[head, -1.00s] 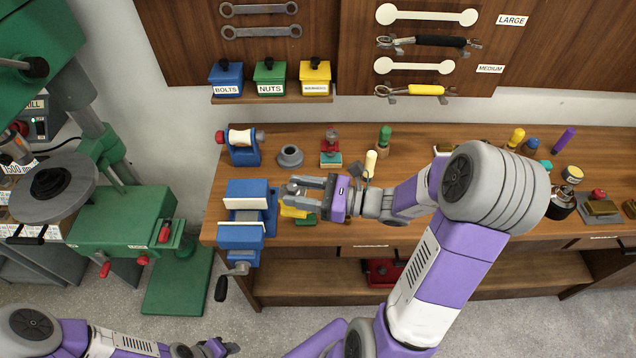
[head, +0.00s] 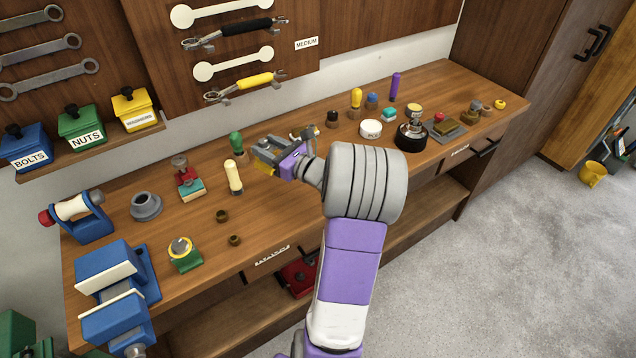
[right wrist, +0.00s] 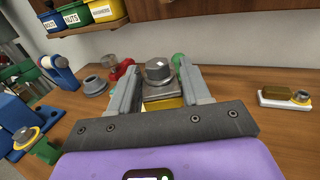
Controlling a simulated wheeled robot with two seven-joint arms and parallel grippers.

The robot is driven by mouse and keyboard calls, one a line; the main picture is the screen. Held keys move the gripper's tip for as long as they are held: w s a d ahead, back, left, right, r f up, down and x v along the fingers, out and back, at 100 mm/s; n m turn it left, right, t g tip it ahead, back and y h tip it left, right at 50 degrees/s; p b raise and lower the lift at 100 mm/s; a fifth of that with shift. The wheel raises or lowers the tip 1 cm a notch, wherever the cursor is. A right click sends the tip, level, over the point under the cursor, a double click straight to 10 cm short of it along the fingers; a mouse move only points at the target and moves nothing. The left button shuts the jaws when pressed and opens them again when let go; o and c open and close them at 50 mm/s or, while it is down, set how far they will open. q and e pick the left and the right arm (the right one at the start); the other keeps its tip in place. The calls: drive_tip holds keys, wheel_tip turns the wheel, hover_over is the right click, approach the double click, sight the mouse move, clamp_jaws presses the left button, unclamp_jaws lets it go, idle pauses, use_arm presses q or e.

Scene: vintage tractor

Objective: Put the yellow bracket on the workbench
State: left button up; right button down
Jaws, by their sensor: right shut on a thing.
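My right gripper (head: 268,152) is above the back middle of the workbench (head: 262,216), shut on the yellow bracket (head: 264,168). Only a little of the bracket's yellow shows below the fingers in the head view. In the right wrist view, the bracket (right wrist: 165,103) shows as a yellow strip between the two grey fingers (right wrist: 158,90), below a grey block with a round bolt-like top. The rest of the bracket is hidden by the gripper. I cannot tell whether it touches the bench top. My left gripper is not in view.
A blue vise (head: 112,285), a green block with a yellow ring (head: 184,254) and a cream-handled piece (head: 233,178) stand on the left part. A green-handled tool (head: 237,143) is close to the gripper. A white tin (head: 371,129) stands further right. The bench front middle is fairly clear.

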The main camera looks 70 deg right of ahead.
drive_tip(key=s+d+m+g+h+b, duration=0.3)
drive_tip(key=s+d+m+h, duration=0.25)
drive_tip(key=s+d, duration=0.45)
drive_tip(key=shift+n+h, duration=0.35)
drive_tip(key=shift+h, duration=0.2)
drive_tip(key=shift+w+d+f+b, duration=0.1)
drive_tip(key=shift+d+f+b, duration=0.15)
drive_tip(key=shift+f+b, duration=0.9)
drive_tip(key=shift+d+f+b, duration=0.15)
drive_tip(key=shift+d+f, duration=0.1)
drive_tip(key=shift+f, duration=1.8)
drive_tip(key=shift+w+d+f+b, duration=0.1)
drive_tip(key=shift+d+f+b, duration=0.15)
drive_tip(key=shift+f+b, duration=0.9)
drive_tip(key=shift+f+p, duration=0.35)
drive_tip(key=shift+p, duration=0.2)
drive_tip(key=shift+f, duration=0.15)
drive_tip(key=c, duration=0.5)
unclamp_jaws()
